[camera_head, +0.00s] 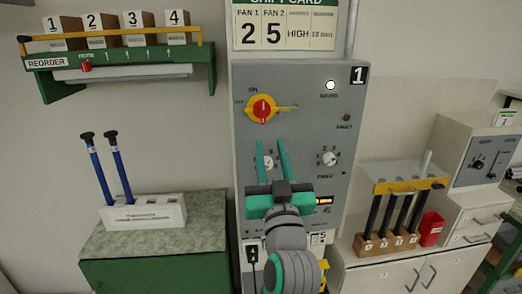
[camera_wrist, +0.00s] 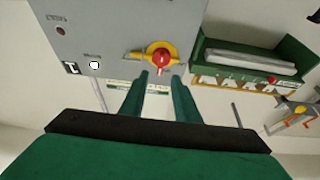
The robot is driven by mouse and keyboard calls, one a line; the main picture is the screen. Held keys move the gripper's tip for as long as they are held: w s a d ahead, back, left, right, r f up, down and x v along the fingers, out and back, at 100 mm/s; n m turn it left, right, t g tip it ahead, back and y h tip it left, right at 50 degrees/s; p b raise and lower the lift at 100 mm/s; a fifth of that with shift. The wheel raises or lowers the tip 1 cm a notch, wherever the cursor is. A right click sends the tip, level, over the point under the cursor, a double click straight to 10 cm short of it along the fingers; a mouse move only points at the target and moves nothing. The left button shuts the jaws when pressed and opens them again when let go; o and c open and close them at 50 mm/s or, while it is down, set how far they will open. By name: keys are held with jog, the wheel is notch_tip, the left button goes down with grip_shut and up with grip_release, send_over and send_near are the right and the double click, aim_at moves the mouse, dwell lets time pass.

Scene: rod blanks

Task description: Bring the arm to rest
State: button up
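My gripper (camera_head: 270,143) is raised in front of the grey control panel (camera_head: 310,105), its two green fingers pointing up and apart with nothing between them. In the head view the fingers frame a small dial (camera_head: 267,162) behind them; I cannot tell the gap to the panel. Above the fingertips is the red and yellow rotary switch (camera_head: 261,108). In the wrist view my fingertips (camera_wrist: 159,76) are also apart, with the red and yellow switch (camera_wrist: 157,56) just beyond them. My gripper's body and arm hide the panel's lower middle.
A shift card (camera_head: 288,25) tops the panel. At left are a green shelf (camera_head: 130,78) with numbered boxes and a cabinet (camera_head: 150,240) with two blue rods (camera_head: 122,165). At right are a rack of black rods (camera_head: 400,215) and a red cup (camera_head: 431,229).

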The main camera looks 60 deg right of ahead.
jog(key=shift+w+f, duration=0.1)
jog(key=w+a+f+n+t+y, duration=0.1)
jog(key=w+a+f+n+y, duration=0.1)
jog(key=w+a+f, duration=0.45)
jog(key=w+a+f+n+t+y, duration=0.15)
jog(key=a+f, duration=0.25)
jog(key=f, duration=0.6)
jog(key=w+a+f+n+t+y, duration=0.1)
jog(key=w+a+f+n+y, duration=0.15)
jog(key=a+f, duration=0.4)
jog(key=s+a+f+n+y, duration=0.2)
jog(key=a+f+y, duration=0.3)
jog(key=a+f, duration=0.9)
jog(key=s+a+f+n+y, duration=0.1)
jog(key=s+a+f+y, duration=0.2)
jog(key=s+a, duration=0.7)
jog(key=s+a+f+n+y, duration=0.2)
jog(key=s+a+f+y, duration=0.2)
jog(key=s+a+f, duration=0.3)
jog(key=s+a+g, duration=0.1)
jog(key=s+a, duration=0.1)
jog(key=s, duration=0.1)
jog(key=shift+s+a+f, duration=0.2)
jog(key=shift+a+f, duration=0.05)
jog(key=shift+a, duration=0.1)
jog(key=shift+w+d, duration=0.1)
